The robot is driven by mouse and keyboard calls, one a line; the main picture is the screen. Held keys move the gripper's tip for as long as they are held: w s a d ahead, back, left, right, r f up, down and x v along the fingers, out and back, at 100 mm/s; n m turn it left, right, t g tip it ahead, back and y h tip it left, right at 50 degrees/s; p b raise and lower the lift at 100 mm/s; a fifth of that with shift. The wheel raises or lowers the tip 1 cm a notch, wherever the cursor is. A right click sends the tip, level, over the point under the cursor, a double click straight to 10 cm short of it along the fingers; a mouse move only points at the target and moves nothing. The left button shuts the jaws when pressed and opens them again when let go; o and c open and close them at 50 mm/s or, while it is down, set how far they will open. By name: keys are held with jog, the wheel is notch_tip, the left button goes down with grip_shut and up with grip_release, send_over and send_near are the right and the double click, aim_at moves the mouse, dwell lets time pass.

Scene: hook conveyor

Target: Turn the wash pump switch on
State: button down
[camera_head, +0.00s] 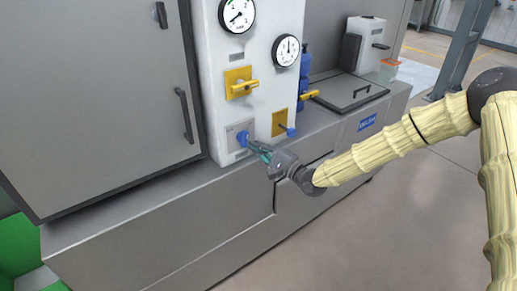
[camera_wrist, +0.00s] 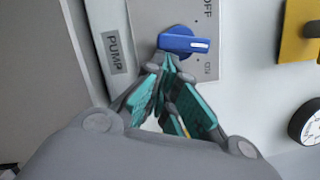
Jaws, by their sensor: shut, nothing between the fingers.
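The wash pump switch is a blue rotary knob (camera_wrist: 183,43) with a white pointer line, on a grey plate (camera_wrist: 146,18). In the wrist view, "OFF" is printed above the knob's right side and another marking, hard to read, below it. The pointer points right, between these two markings. A label beside the plate reads "PUMP" (camera_wrist: 114,52). In the head view the knob (camera_head: 243,137) is low on the white panel. My gripper (camera_wrist: 168,66) is shut and empty, its teal fingertips at the lower left side of the knob, seemingly touching it. It also shows in the head view (camera_head: 252,145).
The white panel (camera_head: 215,100) also carries two gauges (camera_head: 237,15), a yellow valve handle (camera_head: 243,87) and another yellow plate (camera_head: 279,124) with a lever near my gripper. A grey cabinet (camera_head: 100,90) stands left. Open floor lies at the front right.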

jog(key=shift+f+m+b, duration=0.2)
jog(key=shift+m+b, duration=0.1)
jog(key=shift+s+a+f+m+b, duration=0.1)
jog(key=shift+s+a+m+b, duration=0.1)
jog(key=shift+m+b, duration=0.25)
jog(key=shift+a+f+m+t+b, duration=0.15)
jog(key=shift+m+t+b, duration=0.35)
jog(key=shift+m, duration=0.25)
jog(key=shift+s+a+m+b, duration=0.25)
jog(key=shift+m+b, duration=0.55)
jog(key=shift+m, duration=0.3)
jog(key=shift+f, duration=0.15)
jog(key=s+d+f+b, duration=0.3)
jog(key=s+d+f, duration=0.1)
jog(key=d, duration=0.5)
jog(key=shift+s+d+f, duration=0.2)
jog(key=shift+s+d, duration=0.05)
jog(key=shift+s, duration=0.35)
